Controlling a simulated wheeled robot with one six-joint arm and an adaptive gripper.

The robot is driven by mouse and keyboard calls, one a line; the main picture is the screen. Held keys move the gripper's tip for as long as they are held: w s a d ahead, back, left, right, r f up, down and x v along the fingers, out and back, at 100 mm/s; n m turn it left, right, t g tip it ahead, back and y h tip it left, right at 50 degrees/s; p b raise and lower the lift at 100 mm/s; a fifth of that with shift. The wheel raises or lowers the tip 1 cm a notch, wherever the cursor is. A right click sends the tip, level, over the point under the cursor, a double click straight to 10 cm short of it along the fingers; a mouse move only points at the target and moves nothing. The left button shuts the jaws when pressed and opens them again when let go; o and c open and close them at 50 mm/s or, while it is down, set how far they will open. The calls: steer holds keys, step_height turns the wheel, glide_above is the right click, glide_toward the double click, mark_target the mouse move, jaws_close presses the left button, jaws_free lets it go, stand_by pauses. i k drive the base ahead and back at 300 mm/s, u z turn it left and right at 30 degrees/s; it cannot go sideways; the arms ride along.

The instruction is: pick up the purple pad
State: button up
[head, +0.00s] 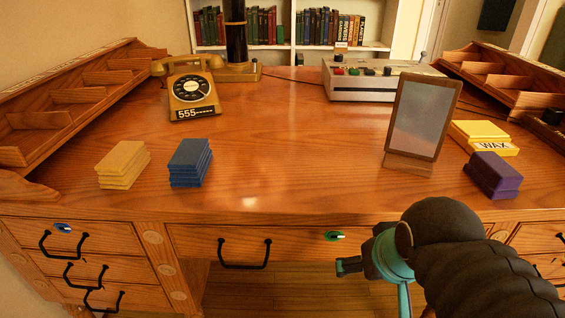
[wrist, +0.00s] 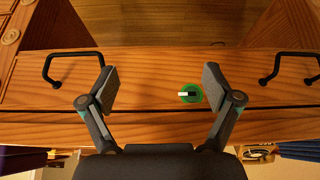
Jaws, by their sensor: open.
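The purple pad (head: 492,175) sits on the right part of the desk top, in a stack of purple pads in front of a yellow box marked WAX. My gripper (head: 349,265) is low in front of the desk, near the drawer fronts, to the left of the purple stack and below it. In the wrist view my gripper (wrist: 156,88) has its two fingers wide apart with nothing between them. It faces the drawer front and a green lock (wrist: 190,93). The purple pad cannot be made out for certain in the wrist view.
A framed panel (head: 424,117) stands left of the purple pads. The yellow WAX box (head: 484,137) is behind them. Blue pads (head: 190,163) and yellow pads (head: 123,165) lie at left. A telephone (head: 192,90) stands behind. The desk's middle (head: 290,160) is clear. Drawer handles (head: 244,262) stick out in front.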

mark_target(499, 179)
steer(key=u, duration=0.5)
steer(key=k, duration=1.1)
steer(key=z, duration=0.25)
steer(key=i, duration=0.6)
steer(key=z, duration=0.4)
